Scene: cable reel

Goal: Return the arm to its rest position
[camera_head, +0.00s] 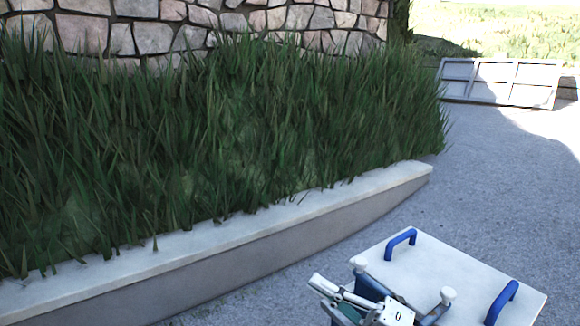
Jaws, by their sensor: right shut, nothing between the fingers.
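My right gripper (325,291) is low in the head view, right of the middle, close to the bottom edge. Its pale metal fingers point to the left. They are shut and hold nothing. Part of the arm behind it is cut off by the bottom edge of the picture. My left gripper is not in view. No cable reel shows in this view.
A low pale kerb (225,234) runs across on the left, with tall green grass (200,140) behind it and a stone wall (220,22) at the back. Grey ground (490,185) is open on the right. A pale framed panel (500,82) stands far back right.

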